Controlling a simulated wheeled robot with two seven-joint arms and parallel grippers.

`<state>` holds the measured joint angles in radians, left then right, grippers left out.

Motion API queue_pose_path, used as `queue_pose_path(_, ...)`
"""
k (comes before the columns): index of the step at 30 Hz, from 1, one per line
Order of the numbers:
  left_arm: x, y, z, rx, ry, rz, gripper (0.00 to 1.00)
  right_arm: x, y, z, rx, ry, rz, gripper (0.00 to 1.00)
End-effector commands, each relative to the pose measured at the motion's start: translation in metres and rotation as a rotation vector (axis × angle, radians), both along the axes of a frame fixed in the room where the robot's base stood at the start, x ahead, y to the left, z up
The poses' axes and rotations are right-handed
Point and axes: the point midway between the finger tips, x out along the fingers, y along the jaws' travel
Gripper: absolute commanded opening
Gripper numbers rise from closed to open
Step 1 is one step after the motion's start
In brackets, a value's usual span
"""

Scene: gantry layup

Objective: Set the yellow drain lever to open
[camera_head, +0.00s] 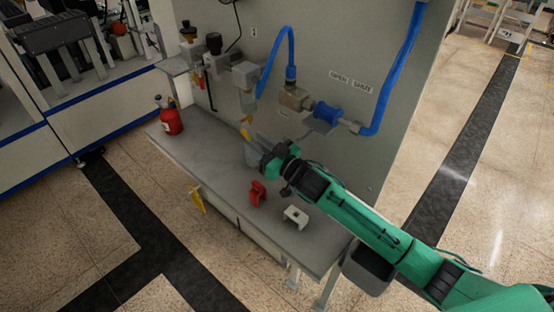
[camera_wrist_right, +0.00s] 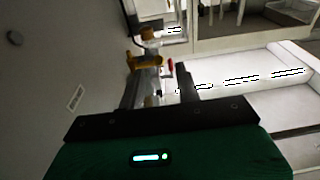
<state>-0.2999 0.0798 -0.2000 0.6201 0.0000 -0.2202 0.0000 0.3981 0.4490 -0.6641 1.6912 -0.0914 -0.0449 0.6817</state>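A yellow lever (camera_head: 246,132) shows by the wall panel, just beyond the tip of my right gripper (camera_head: 262,155) in the head view. In the right wrist view the yellow lever (camera_wrist_right: 147,61) lies ahead of my right gripper (camera_wrist_right: 158,82), near the left finger's line. The two dark fingers stand apart with a gap between them, and nothing is clearly held. Whether a finger touches the lever cannot be told. Part of the fitting behind the lever is hidden by the gripper. My left gripper is not in view.
A grey bench (camera_head: 205,150) runs along the grey panel (camera_head: 330,50). On it are a red bottle (camera_head: 170,120), a red clamp-like part (camera_head: 257,193) and a white bracket (camera_head: 296,217). Blue hoses (camera_head: 390,75) and a blue fitting (camera_head: 327,113) stick out nearby. A yellow piece (camera_head: 196,200) hangs at the bench front.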

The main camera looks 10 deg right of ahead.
Motion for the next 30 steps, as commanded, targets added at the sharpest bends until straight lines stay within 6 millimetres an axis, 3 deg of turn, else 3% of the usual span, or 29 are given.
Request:
queue_pose_path(6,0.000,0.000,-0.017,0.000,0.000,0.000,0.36,-0.040,-0.029,-0.010,0.000,0.002,0.001,0.34)
queue_pose_path(12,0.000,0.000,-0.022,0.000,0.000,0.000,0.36,-0.059,-0.043,-0.011,0.000,0.001,0.000,0.34)
queue_pose_path(30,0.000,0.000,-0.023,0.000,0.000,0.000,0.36,-0.064,-0.047,-0.010,0.001,0.000,0.000,0.34)
